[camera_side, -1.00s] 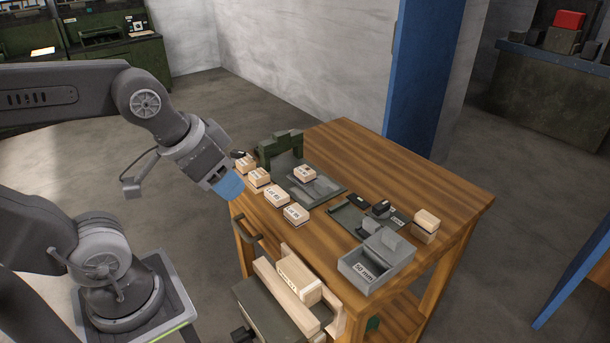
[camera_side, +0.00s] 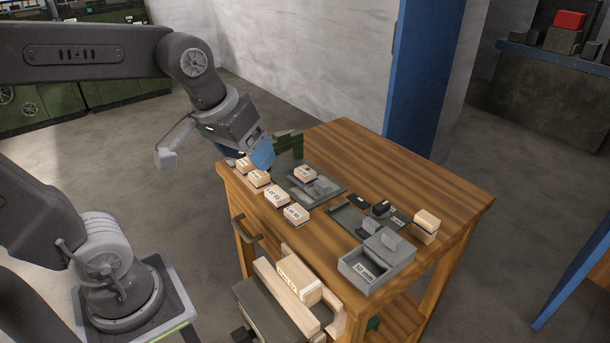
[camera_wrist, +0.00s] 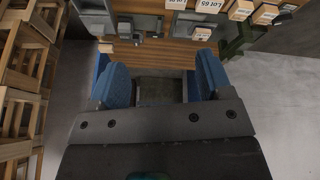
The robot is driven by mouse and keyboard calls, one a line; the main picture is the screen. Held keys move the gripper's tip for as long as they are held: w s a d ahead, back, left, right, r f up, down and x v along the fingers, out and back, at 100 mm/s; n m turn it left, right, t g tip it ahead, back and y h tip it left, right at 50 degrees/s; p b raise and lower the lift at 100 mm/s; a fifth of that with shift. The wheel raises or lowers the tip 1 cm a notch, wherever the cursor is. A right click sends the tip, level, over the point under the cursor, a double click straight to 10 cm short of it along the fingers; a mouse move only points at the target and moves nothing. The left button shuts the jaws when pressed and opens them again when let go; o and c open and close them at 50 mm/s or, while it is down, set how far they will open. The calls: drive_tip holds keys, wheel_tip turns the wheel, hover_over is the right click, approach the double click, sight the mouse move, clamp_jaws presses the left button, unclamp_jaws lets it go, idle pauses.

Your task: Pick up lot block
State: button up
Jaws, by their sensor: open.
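Several pale wooden lot blocks with white labels lie in a row along the table's left edge in the side view. One reads LOT 65 (camera_side: 277,196) and also shows at the top of the wrist view (camera_wrist: 209,5). A block with a LOT label (camera_side: 296,214) lies nearer the camera, and another block (camera_side: 259,178) lies farther back. My gripper (camera_side: 260,156), with blue fingers, hangs above the far end of the row. In the wrist view my gripper (camera_wrist: 158,82) is open, with nothing between its fingers.
A block (camera_side: 305,173) sits on a grey fixture plate by a green stand (camera_side: 287,143). A grey bin (camera_side: 366,277) stands at the table's near right. A wooden block (camera_side: 300,277) sits between pale jaws at the front. The table's back (camera_side: 365,150) is clear.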

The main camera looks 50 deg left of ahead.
drive_tip(key=w+a+n+g, duration=0.1)
drive_tip(key=w+a+n, duration=0.25)
drive_tip(key=w, duration=0.25)
drive_tip(key=w+a+n+g, duration=0.1)
drive_tip(key=w+a+n, duration=0.25)
drive_tip(key=w, duration=0.35)
drive_tip(key=n+g, duration=0.3)
drive_tip(key=n, duration=0.5)
hover_over(304, 170)
wheel_tip(304, 170, down, 9)
wheel_tip(304, 170, down, 13)
drive_tip(key=shift+f, duration=0.1)
drive_tip(key=shift+c, duration=0.4)
drive_tip(key=c, duration=0.9)
